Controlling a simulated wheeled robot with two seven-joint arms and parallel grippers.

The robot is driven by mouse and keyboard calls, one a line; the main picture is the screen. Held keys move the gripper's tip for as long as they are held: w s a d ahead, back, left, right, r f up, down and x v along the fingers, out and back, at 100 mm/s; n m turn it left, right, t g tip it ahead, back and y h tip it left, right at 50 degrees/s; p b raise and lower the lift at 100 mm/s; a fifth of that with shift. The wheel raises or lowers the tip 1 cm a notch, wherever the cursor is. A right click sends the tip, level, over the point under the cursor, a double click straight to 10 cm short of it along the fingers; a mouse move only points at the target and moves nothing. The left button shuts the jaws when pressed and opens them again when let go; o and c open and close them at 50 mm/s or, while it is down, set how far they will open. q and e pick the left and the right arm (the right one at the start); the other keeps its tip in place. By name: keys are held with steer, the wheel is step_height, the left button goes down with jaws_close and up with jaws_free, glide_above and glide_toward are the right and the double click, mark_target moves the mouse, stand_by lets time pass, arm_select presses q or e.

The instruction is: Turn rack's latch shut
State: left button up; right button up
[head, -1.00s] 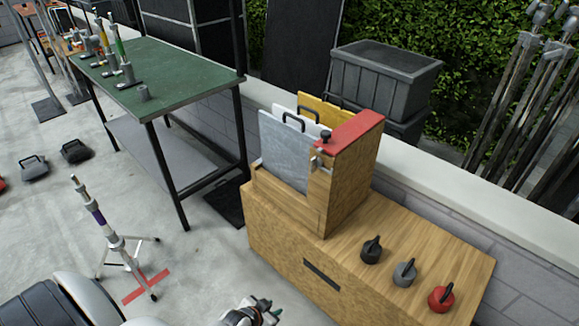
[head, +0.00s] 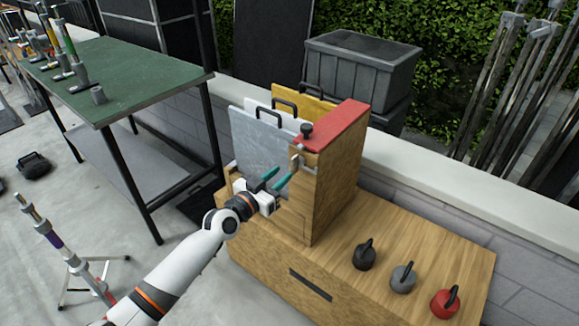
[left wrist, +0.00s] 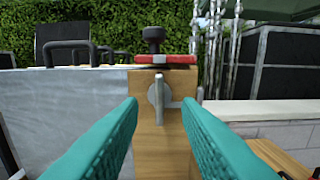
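The wooden rack (head: 333,185) has a red top and holds upright grey, white and yellow panels. Its silver latch (head: 297,160) is on the narrow front face just below the red top. In the left wrist view the latch (left wrist: 158,92) shows a round hub and a lever standing roughly upright. My left gripper (head: 284,173) is open and empty, in front of the rack and pointing at the latch. In the left wrist view its teal fingers lie either side of the latch, apparently not touching it. My right gripper is out of view.
A black knob (head: 306,130) stands on the red top. Black, grey and red handled weights (head: 403,279) sit on the wooden cabinet (head: 440,255) to the right. A green table (head: 130,70) stands at the left, and a tripod stand (head: 62,250) at lower left.

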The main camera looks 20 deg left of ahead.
mark_target(291, 166)
arm_select(q)
steer(key=x, duration=0.5)
steer(key=shift+w+b, duration=0.2)
steer(key=shift+b, duration=0.1)
jaws_close()
